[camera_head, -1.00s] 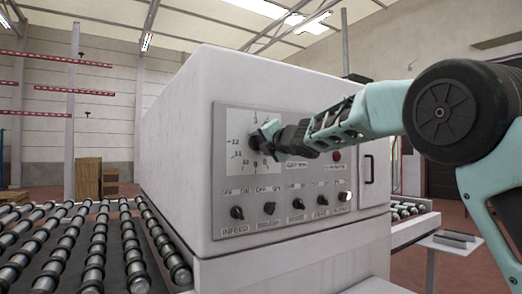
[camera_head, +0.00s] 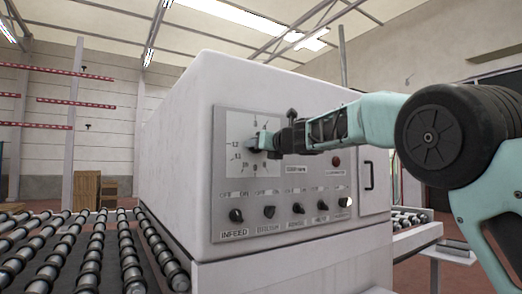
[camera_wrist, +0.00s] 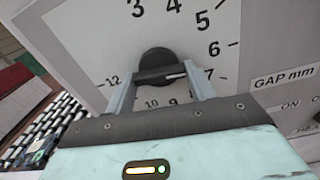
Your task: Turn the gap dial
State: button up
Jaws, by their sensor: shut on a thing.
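The gap dial is a round black knob on a white numbered scale plate (camera_head: 235,125) on the machine's front panel. In the wrist view the knob (camera_wrist: 156,66) sits between my two fingers, with a white pointer line on its bar aimed toward the 7. The scale numbers around it and the "GAP mm" label (camera_wrist: 283,77) show. My gripper (camera_head: 262,141) is shut on the dial's bar, one finger on each side (camera_wrist: 162,85). In the head view my gripper hides most of the knob.
Below the dial is a row of several black switches (camera_head: 270,211) with ON/OFF marks. A red button (camera_head: 336,162) and a door handle (camera_head: 369,175) are to the right. Roller conveyors (camera_head: 95,250) run at left.

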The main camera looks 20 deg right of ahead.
jog(key=shift+f+n, duration=0.15)
jog(key=shift+n, duration=0.45)
jog(key=o, duration=1)
jog(key=b+v, duration=0.4)
jog(key=v, duration=1.3)
jog(key=shift+s, duration=0.2)
